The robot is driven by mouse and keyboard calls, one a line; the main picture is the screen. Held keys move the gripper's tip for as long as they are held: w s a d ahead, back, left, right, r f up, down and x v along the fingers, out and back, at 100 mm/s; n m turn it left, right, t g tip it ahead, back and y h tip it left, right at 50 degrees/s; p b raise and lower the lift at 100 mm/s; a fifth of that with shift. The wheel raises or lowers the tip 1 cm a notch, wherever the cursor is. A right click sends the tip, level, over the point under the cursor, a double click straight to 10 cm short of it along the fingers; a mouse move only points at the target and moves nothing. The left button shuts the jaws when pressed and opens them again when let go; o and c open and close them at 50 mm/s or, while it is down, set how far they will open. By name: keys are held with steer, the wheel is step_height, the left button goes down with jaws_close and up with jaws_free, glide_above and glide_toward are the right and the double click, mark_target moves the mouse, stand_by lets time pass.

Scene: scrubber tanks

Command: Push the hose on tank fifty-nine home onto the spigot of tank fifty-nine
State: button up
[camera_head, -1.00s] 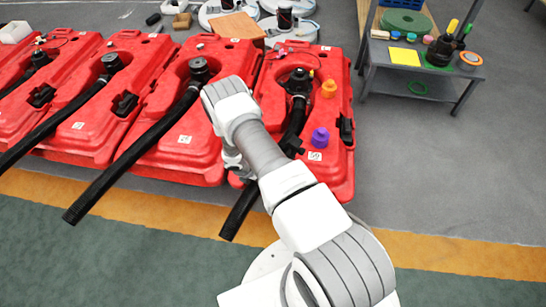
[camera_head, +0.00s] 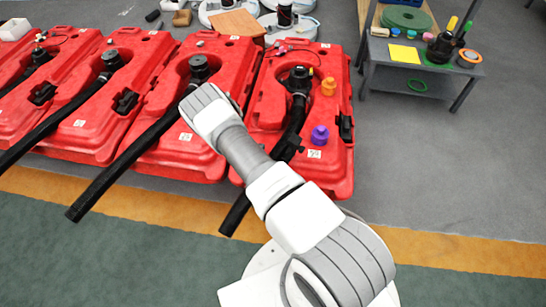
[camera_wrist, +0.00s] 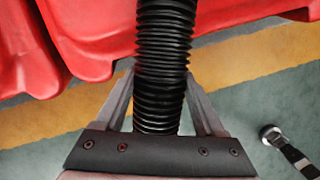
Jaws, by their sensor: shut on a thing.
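The rightmost red tank (camera_head: 262,112) carries a small white label that looks like 59, though the digits are hard to read. Its black hose (camera_head: 299,118) runs from the round recess at the top down past the front edge. The hose's upper end is at the dark spigot (camera_head: 298,73); I cannot tell how far on it sits. In the wrist view, my gripper (camera_wrist: 160,80) is shut around a ribbed black hose (camera_wrist: 163,40), one finger on each side. In the head view my arm hides most of the gripper, which appears to be at this tank's hose.
Orange (camera_head: 328,86) and purple (camera_head: 320,135) caps stand on the rightmost tank. More red tanks with black hoses (camera_head: 125,172) line up to the left. A grey bench (camera_head: 430,68) stands at the right.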

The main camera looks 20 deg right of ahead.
steer(key=shift+w+d+f+b, duration=0.15)
steer(key=shift+w+d+b, duration=0.15)
steer(key=shift+w+b, duration=0.3)
stand_by(0.3)
steer(key=shift+w+d+b, duration=0.6)
steer(key=shift+w+d, duration=0.05)
steer(key=shift+w, duration=0.2)
steer(key=shift+w+d+b, duration=0.4)
steer(key=shift+w+b, duration=0.05)
steer(key=shift+w, duration=0.15)
steer(key=shift+d+r, duration=0.2)
steer(key=shift+r, duration=0.1)
stand_by(0.5)
steer(key=o, duration=1.5)
steer(key=shift+s+a+f+b, duration=0.15)
steer(key=shift+b, duration=0.15)
steer(key=shift+a, duration=0.1)
